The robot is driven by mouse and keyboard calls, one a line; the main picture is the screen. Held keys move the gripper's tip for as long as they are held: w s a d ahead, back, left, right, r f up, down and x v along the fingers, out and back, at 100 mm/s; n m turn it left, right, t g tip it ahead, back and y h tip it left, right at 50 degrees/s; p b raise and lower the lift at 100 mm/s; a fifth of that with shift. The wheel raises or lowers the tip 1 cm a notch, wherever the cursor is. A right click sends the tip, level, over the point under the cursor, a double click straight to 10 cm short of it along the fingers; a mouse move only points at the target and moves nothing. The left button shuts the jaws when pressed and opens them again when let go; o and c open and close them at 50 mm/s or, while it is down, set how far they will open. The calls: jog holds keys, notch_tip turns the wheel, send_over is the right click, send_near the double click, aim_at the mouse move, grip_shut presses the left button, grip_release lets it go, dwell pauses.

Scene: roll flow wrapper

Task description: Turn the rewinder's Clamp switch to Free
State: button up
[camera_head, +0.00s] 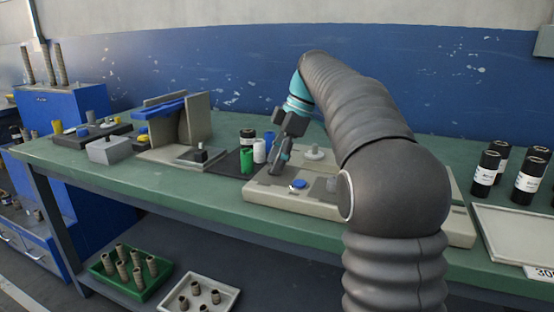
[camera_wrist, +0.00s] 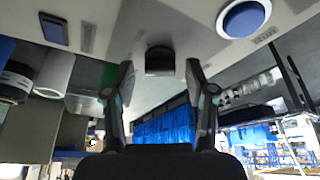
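The rewinder (camera_head: 262,193) is a long low beige unit on the green bench, with a round blue button (camera_head: 298,184) on top. The button also shows at the top right of the wrist view (camera_wrist: 243,18). A small dark knob (camera_wrist: 159,60) stands on the beige surface in the wrist view; it may be the Clamp switch, but no lettering is readable. My gripper (camera_wrist: 160,70) is open, with its two fingers on either side of the knob's line and a gap to each. In the head view my gripper (camera_head: 275,168) points down over the rewinder's left end and hides the knob.
Green (camera_head: 246,161) and white (camera_head: 260,151) rolls stand close to my gripper's left. A white spindle (camera_head: 314,153) rises behind the blue button. Dark labelled cylinders (camera_head: 486,174) and a pale tray (camera_head: 515,234) are at the right. My arm covers the rewinder's right part.

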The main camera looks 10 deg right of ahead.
jog(key=v, duration=0.7)
jog(key=shift+r, duration=0.25)
dwell(0.5)
